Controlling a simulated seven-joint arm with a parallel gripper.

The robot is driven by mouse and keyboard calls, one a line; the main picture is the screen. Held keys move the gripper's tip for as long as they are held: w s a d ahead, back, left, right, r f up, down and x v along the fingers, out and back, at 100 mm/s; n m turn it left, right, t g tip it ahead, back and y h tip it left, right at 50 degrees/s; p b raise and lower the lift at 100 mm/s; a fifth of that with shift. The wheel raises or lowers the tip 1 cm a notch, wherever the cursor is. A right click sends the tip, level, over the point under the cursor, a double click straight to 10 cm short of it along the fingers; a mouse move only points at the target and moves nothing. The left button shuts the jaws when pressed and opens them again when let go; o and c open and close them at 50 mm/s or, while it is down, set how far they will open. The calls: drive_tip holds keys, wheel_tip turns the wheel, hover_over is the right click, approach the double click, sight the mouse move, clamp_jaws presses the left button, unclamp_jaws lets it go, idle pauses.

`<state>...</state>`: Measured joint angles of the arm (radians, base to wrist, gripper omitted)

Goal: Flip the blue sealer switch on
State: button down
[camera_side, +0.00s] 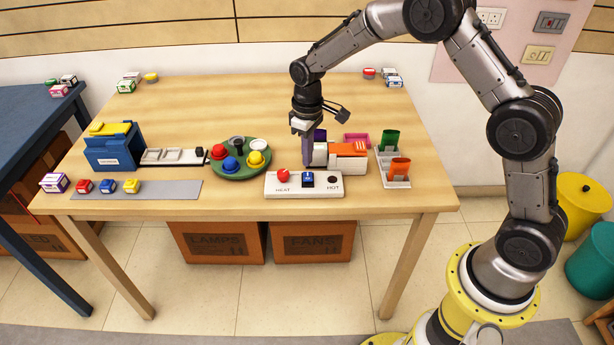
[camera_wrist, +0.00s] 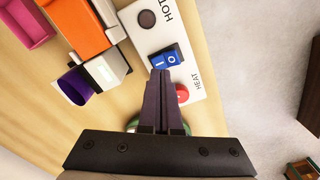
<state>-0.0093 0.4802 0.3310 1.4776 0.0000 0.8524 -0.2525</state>
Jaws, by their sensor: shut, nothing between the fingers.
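The blue sealer switch (camera_side: 308,181) is a rocker on a white panel (camera_side: 300,191) near the table's front edge. In the wrist view the switch (camera_wrist: 166,57) shows white "I" and "O" marks. Which side is pressed down, I cannot tell. My gripper (camera_side: 308,163) points down just behind and above the switch, shut and empty. In the wrist view its closed fingertips (camera_wrist: 160,75) lie at the switch's lower edge and cover a little of it. Whether they touch it, I cannot tell.
On the panel, a red knob (camera_side: 283,175) sits left of the switch and a dark round lamp (camera_side: 332,180) right of it. An orange-and-white device (camera_side: 347,150) stands behind. A green round tray (camera_side: 238,173) of coloured knobs is to the left.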

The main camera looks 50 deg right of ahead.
sight(308, 174)
drive_tip(key=shift+r, duration=1.9)
